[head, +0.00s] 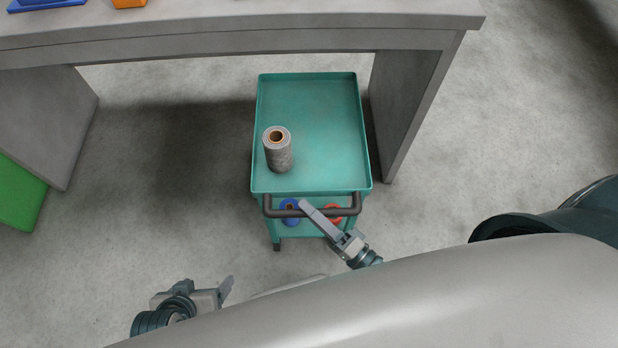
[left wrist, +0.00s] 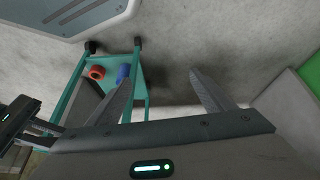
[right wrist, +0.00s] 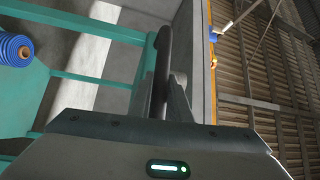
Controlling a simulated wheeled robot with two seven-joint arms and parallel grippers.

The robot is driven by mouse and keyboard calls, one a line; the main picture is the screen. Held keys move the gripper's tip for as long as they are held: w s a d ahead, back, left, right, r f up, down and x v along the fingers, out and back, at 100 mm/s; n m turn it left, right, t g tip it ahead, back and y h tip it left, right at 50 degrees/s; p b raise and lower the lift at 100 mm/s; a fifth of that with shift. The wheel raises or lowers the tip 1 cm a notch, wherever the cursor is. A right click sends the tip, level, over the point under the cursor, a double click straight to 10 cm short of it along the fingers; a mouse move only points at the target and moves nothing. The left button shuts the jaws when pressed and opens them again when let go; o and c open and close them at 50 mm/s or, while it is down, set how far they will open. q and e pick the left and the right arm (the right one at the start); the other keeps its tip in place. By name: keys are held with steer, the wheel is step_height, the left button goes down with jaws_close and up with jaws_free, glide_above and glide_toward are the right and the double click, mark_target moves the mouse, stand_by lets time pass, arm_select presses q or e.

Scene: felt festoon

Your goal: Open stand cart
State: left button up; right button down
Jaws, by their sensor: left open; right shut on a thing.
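The teal cart (head: 325,110) stands partly under the grey table, with a black bar handle (head: 283,212) across its near end. A grey roll (head: 279,155) stands upright on its top tray. My right gripper (head: 312,212) is shut on the handle; the right wrist view shows the handle (right wrist: 164,60) between its fingers. My left gripper (head: 228,289) is open and empty, low and to the left of the cart. In the left wrist view the left fingers (left wrist: 165,90) are apart, with the cart frame (left wrist: 74,90) beyond them.
The grey table (head: 250,40) spans above the cart's far part, its right leg panel (head: 412,110) close beside the cart. A blue roll (head: 290,212) and a red roll (head: 333,213) sit on the lower shelf. A green object (head: 18,195) is at left. Floor left of the cart is clear.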

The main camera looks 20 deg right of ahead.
arm_select(q)
steer(key=shift+s+a+g+y+p, duration=0.3)
steer(key=shift+s+a+g+p, duration=0.25)
steer(key=shift+a, duration=0.35)
arm_select(e)
steer(key=s+a, duration=0.2)
steer(key=s, duration=0.7)
steer(key=shift+a, duration=0.25)
steer(key=c, duration=1.7)
jaws_free()
steer(key=shift+o, duration=0.2)
arm_select(q)
steer(key=shift+w+d+r+t+h+b, duration=0.1)
steer(key=shift+w+d+t+h+b, duration=0.1)
steer(key=shift+w+d+t+b, duration=0.3)
steer(key=shift+w+d+r+t+h+b, duration=0.1)
steer(key=shift+w+d+t+h+b, duration=0.15)
steer(key=shift+d+b, duration=0.3)
arm_select(e)
steer(key=v, duration=1.7)
steer(key=shift+s+d, duration=0.15)
steer(key=shift+s, duration=0.05)
arm_select(q)
steer(key=shift+f, duration=0.25)
steer(key=shift+s+d, duration=0.1)
steer(key=shift+s, duration=0.05)
